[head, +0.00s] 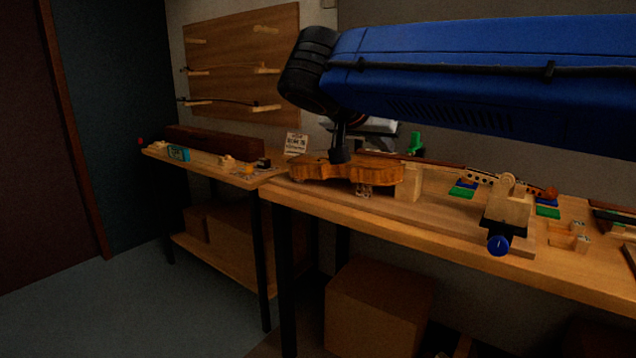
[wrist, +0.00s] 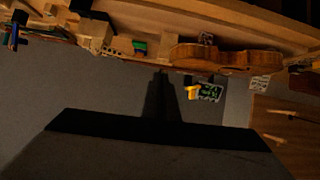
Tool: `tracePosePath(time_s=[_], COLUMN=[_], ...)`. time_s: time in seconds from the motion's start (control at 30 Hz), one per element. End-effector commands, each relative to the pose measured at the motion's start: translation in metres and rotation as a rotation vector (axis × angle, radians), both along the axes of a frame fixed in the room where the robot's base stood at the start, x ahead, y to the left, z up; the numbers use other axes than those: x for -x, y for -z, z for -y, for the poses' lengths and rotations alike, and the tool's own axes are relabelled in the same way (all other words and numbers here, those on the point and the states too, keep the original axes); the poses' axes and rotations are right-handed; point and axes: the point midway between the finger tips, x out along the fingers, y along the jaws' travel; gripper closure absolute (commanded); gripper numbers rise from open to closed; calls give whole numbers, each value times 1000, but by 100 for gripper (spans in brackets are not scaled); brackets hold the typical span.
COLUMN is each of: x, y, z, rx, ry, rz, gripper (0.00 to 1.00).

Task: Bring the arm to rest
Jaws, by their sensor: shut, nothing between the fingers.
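My arm reaches in from the upper right of the head view, its blue link across the top. My gripper (head: 340,156) hangs down at the end, dark and narrow, overlapping the violin (head: 312,168) in the picture. I cannot tell from this view how much gap there is between them. In the wrist view, my gripper (wrist: 161,74) is a dark shape pointing up the picture, with its fingers together and nothing seen held. The violin (wrist: 225,58) lies on its side of the picture to the right of the fingertips. The fingers' fine detail is too dark to make out.
The violin rests on the workbench (head: 400,220), with a wooden block (head: 409,184) and a clamp with a blue knob (head: 498,245) nearby. A side bench (head: 210,170) holds a long brown case (head: 215,143). A bow board (head: 240,60) hangs behind. Open floor (head: 130,300) lies at left.

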Motion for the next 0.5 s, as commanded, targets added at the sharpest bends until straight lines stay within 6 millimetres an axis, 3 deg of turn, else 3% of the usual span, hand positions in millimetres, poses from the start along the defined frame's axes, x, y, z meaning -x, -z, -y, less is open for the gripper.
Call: tracePosePath(time_s=[0.27, 0.5], x=[15, 45], y=[34, 85], z=[39, 87], rx=[13, 8], ry=[-35, -103], rz=[-125, -294], gripper=[100, 100])
